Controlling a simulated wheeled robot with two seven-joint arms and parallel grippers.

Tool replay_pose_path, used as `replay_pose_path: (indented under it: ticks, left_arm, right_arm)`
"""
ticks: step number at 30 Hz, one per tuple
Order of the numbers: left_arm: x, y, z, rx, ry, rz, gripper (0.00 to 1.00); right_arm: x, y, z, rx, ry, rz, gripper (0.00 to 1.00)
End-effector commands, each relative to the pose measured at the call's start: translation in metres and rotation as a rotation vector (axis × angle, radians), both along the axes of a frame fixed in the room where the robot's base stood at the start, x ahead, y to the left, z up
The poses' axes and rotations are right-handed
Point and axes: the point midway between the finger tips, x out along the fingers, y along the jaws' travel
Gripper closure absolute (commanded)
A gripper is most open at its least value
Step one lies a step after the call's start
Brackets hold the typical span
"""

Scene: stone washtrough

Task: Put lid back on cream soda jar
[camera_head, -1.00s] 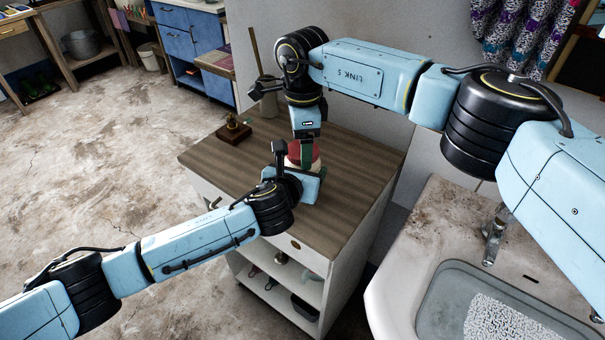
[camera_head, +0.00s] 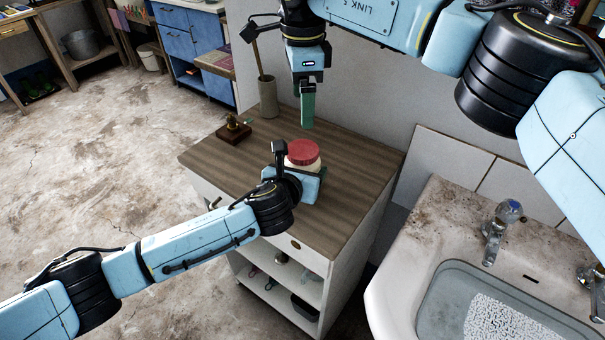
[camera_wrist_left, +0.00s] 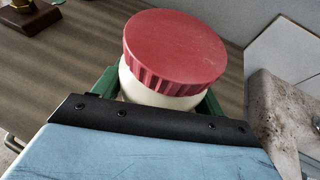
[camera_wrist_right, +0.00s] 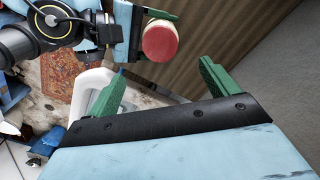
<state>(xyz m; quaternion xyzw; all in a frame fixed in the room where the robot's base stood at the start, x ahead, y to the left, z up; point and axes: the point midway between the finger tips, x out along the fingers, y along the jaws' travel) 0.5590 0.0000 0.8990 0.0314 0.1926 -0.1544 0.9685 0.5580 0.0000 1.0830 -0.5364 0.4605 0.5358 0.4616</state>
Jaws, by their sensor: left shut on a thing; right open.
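The cream jar (camera_wrist_left: 155,90) stands on the wooden cabinet top, with its red ribbed lid (camera_wrist_left: 175,48) sitting on its mouth. In the left wrist view the lid looks close to level. My left gripper (camera_head: 304,178) is shut on the jar's body, with its green fingers on either side of it. The red lid (camera_head: 303,152) also shows in the head view, above the left gripper. My right gripper (camera_head: 307,112) is raised above and behind the jar, apart from the lid. Its green fingers (camera_wrist_right: 160,85) are open and empty in the right wrist view.
A small dark wooden stand with a brass piece (camera_head: 234,131) and a grey cylindrical holder (camera_head: 268,98) stand at the cabinet's back left. A stone sink with a tap (camera_head: 495,235) is to the right. The cabinet top (camera_head: 225,165) is otherwise clear.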

Motion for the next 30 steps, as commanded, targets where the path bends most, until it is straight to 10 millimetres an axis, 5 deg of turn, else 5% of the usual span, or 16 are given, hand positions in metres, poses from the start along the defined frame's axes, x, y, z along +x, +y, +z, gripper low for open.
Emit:
replay_pose_path:
  ticks: [13,14,15,20,30]
  left_arm:
    - [0.0003,0.001,-0.0005,0.002,0.0,0.001,0.92]
    - [0.0003,0.001,-0.0005,0.002,0.0,0.001,0.27]
    - [0.0003,0.001,-0.0005,0.002,0.0,0.001,0.22]
    - [0.0002,0.0006,-0.0003,0.002,0.001,0.001,0.03]
    - [-0.0031,0.001,0.0015,0.0,0.0,-0.001,0.03]
  right_arm:
    - [0.0001,-0.0002,0.0145,0.0,0.0,0.0,0.14]
    - [0.0002,-0.0002,0.0145,0.0,-0.001,0.0,0.14]
    - [0.0002,-0.0002,0.0144,0.0,-0.001,0.0,0.14]
    - [0.0002,-0.0002,0.0143,0.0,-0.001,0.0,0.14]
    - [0.0002,-0.0002,0.0156,0.0,-0.001,0.0,0.14]
